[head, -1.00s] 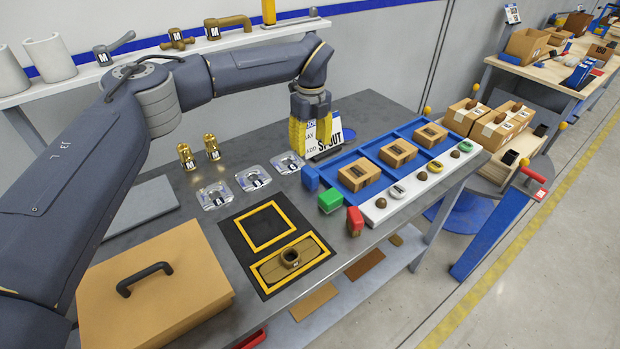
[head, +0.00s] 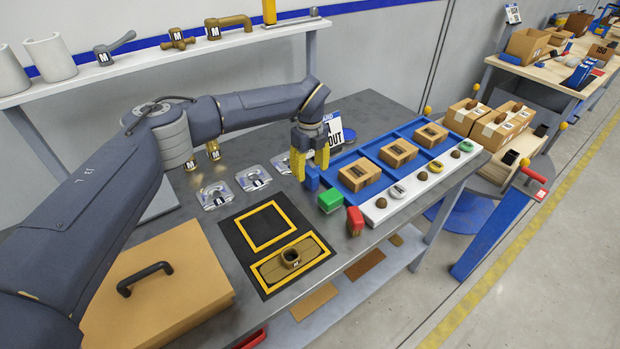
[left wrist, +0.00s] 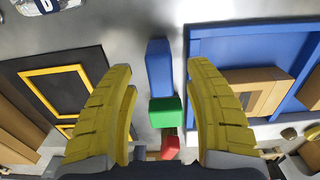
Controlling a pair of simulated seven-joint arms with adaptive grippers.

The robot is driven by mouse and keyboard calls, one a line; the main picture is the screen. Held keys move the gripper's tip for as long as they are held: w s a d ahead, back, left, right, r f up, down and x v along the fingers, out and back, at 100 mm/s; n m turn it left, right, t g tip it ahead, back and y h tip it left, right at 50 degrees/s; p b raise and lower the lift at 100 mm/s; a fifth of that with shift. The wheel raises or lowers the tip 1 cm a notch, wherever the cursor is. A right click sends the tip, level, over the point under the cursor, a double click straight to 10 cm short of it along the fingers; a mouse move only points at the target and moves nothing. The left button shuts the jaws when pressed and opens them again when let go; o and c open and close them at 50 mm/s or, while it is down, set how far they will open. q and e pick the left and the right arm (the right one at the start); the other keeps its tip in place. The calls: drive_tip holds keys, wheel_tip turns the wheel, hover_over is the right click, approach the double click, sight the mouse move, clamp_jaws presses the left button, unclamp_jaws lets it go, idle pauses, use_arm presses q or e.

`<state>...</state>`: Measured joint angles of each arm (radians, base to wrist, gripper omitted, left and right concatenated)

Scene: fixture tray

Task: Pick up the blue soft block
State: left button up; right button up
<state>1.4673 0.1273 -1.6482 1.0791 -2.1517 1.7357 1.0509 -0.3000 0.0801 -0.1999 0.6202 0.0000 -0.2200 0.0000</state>
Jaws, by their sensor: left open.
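The blue soft block (head: 312,182) stands at the near left corner of the blue tray. It is partly hidden behind my left gripper (head: 312,172) in the head view. In the left wrist view the blue block (left wrist: 159,66) lies in the gap between the yellow fingers of my left gripper (left wrist: 164,78), with space on both sides. The left gripper is open and holds nothing. My right gripper is in neither view.
A green block (head: 330,201) and a red block (head: 355,221) stand in a row beside the blue one. The blue tray (head: 337,168) with cardboard boxes is close on the right.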

use_arm(q)
drive_tip(key=shift+f, duration=0.85)
clamp_jaws()
